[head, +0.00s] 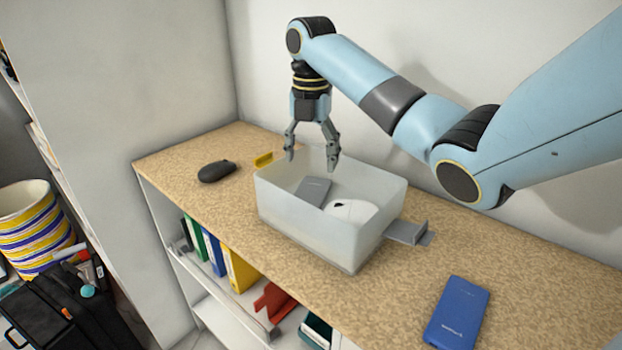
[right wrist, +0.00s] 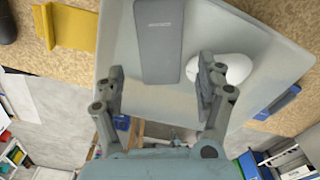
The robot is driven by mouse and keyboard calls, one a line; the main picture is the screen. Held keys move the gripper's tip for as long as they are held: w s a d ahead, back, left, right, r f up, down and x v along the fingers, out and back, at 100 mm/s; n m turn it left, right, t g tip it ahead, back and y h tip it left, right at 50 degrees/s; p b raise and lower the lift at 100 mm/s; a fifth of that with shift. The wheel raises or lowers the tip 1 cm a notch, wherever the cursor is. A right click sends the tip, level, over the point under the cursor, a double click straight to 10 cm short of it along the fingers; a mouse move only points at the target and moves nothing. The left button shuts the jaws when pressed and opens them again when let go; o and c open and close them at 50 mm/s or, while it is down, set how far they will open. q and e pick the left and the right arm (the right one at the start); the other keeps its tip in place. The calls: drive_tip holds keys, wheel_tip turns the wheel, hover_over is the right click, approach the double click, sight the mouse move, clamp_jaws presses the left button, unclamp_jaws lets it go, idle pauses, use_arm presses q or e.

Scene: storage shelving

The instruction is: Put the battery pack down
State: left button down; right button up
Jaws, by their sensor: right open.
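A flat grey slab with small lettering, which looks like a battery pack (head: 313,190), lies in the translucent white bin (head: 305,229) on the shelf top. It also shows in the right wrist view (right wrist: 159,40), flat on the bin's floor. A similar flat blue pack (head: 458,313) lies on the shelf top at the front right, outside the bin. My right gripper (head: 312,160) is open and empty, pointing down over the far part of the bin. In the right wrist view its fingers (right wrist: 160,75) are apart with nothing between them. My left gripper is not in view.
A white mouse-like object (head: 352,210) lies in the bin beside the grey pack. A dark mouse (head: 216,171) and a yellow piece (head: 263,159) are left of the bin. Binders stand on the shelf below.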

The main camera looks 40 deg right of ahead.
wheel_tip(320, 180, up, 4)
drive_tip(key=shift+r+p, duration=0.15)
drive_tip(key=shift+p, duration=0.4)
